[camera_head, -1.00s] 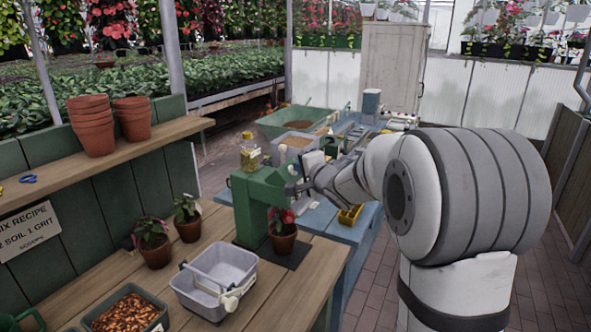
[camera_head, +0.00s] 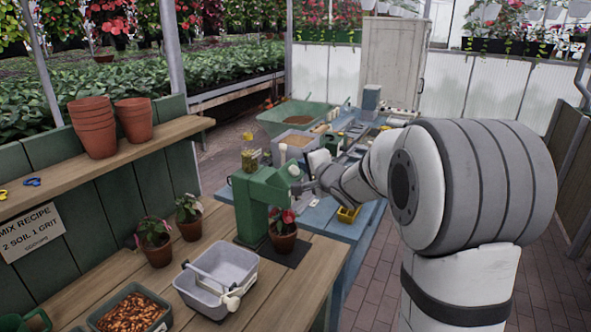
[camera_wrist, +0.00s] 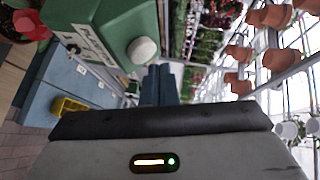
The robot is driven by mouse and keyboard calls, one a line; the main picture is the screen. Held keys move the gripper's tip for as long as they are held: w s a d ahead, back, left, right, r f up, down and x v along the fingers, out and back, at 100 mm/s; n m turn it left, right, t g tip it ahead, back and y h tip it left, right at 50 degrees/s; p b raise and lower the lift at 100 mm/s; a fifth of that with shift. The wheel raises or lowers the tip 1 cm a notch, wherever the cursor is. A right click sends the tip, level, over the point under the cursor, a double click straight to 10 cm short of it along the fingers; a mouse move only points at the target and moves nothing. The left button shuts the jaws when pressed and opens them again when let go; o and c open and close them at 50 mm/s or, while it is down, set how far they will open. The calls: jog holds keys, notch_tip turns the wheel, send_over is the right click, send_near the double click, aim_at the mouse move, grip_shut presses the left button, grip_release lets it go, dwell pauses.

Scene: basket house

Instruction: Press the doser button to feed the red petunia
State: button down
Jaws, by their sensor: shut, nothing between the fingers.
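The green doser (camera_head: 256,200) stands on the bench, with a clear jar of yellowish feed on top. Its round white button (camera_head: 294,170) shows on the side facing my arm, and also in the wrist view (camera_wrist: 142,50). The red petunia (camera_head: 284,236) stands in a terracotta pot under the doser's head; part of it shows at the top left of the wrist view (camera_wrist: 30,24). My gripper (camera_head: 298,188) is shut and empty, just beside the doser's head. In the wrist view its fingertips (camera_wrist: 160,70) are close to the button; I cannot tell whether they touch it.
Two other potted plants (camera_head: 155,240) and a grey caddy (camera_head: 215,282) stand left of the doser. A tray of brown chips (camera_head: 130,314) is in front. The blue bench (camera_head: 325,220) behind holds a yellow tray (camera_head: 347,214).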

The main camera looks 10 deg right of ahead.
jog(key=s+d+r+p, duration=0.1)
jog(key=p, duration=0.1)
jog(key=s+d+r+p, duration=0.1)
jog(key=d+r+p, duration=0.1)
jog(key=p, duration=0.1)
jog(key=shift+s+r+p, duration=0.1)
jog(key=shift+r+p, duration=0.2)
dwell(0.5)
jog(key=s+d+f+n+g+h, duration=0.1)
jog(key=s+d+n+g+h, duration=0.15)
jog(key=s, duration=0.55)
jog(key=s+d+n+g+h, duration=0.1)
jog(key=s+n+g+h, duration=0.2)
jog(key=s, duration=0.5)
jog(key=s+a+f+n+g, duration=0.2)
jog(key=s+n+g, duration=0.1)
jog(key=s, duration=0.7)
jog(key=s+a+f+n+g, duration=0.3)
jog(key=s+n, duration=0.1)
jog(key=s, duration=0.6)
jog(key=shift+s+f+y, duration=0.3)
jog(key=shift+y, duration=0.05)
